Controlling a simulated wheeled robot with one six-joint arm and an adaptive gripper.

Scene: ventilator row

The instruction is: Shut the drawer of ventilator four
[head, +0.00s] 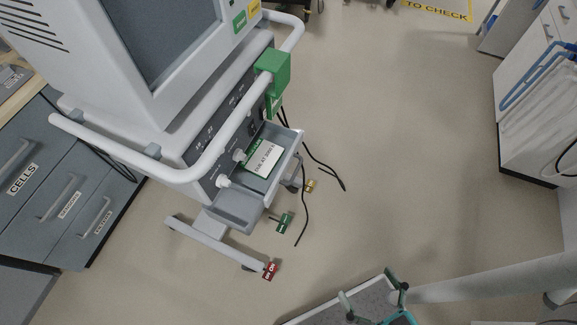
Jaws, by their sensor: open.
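A ventilator (185,125) with a screen and a pale rail stands at the upper left; no number four is readable on it. Its drawer (286,163) is pulled out below the rail, toward the lower right. A white card (264,158) with print lies in the drawer over something green.
A green block (273,68) is on the rail. Dark cables hang onto the floor near the drawer. Green (284,222) and red (270,270) tags are at the stand's feet. Grey drawers (70,205) stand left, a white cabinet (535,130) right. The middle floor is clear.

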